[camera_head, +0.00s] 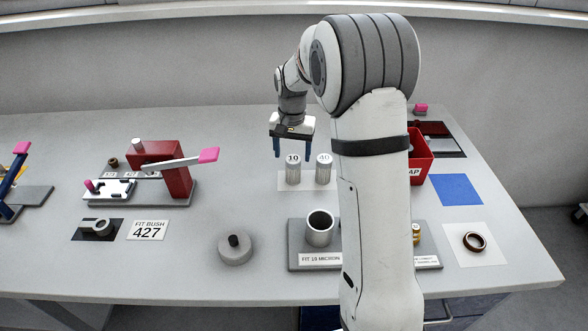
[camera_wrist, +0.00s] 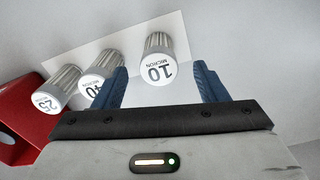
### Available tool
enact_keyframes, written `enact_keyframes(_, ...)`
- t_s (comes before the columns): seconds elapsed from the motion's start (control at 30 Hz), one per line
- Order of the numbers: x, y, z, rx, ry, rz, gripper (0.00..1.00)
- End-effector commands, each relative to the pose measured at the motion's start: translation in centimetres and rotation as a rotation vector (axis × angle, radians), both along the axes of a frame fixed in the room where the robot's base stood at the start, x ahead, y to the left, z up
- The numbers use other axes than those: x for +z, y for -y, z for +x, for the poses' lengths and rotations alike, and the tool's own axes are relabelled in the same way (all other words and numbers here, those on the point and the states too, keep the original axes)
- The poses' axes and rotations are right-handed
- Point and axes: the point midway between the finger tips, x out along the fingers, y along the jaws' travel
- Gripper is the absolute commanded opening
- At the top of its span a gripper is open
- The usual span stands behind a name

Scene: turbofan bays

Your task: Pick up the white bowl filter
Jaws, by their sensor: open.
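Three white ribbed cylindrical filters with numbered caps stand on a white mat (camera_wrist: 125,50). The 10 micron filter (camera_head: 293,173) shows between my fingers in the wrist view (camera_wrist: 158,58). The 40 filter (camera_head: 324,174) stands beside it, partly behind a finger in the wrist view (camera_wrist: 101,66). The 25 filter (camera_wrist: 57,89) is hidden behind my arm in the head view. My gripper (camera_head: 292,156) is open and empty, pointing down just above the 10 filter; it also shows in the wrist view (camera_wrist: 160,72). I cannot see any contact with a filter.
A red bin (camera_head: 421,160) stands right of the filters. A grey fixture with an open cup (camera_head: 320,228), labelled "FIT 10 MICRON", stands in front. A round grey part (camera_head: 235,249) and a red clamp fixture (camera_head: 172,170) are to the left. My arm hides part of the table.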

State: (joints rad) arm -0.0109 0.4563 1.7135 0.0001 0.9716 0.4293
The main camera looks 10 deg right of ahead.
Motion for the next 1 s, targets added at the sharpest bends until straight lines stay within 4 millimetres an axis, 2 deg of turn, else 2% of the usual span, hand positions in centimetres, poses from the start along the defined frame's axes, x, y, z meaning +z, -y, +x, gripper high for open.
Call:
enact_keyframes(0.5,-6.5,0.4,0.2,-0.001,-0.002,0.000,0.66)
enact_keyframes(0.77,-6.7,0.4,0.3,-0.001,0.000,0.000,0.66)
enact_keyframes(1.0,-6.7,0.4,0.3,-0.001,0.000,0.000,0.47)
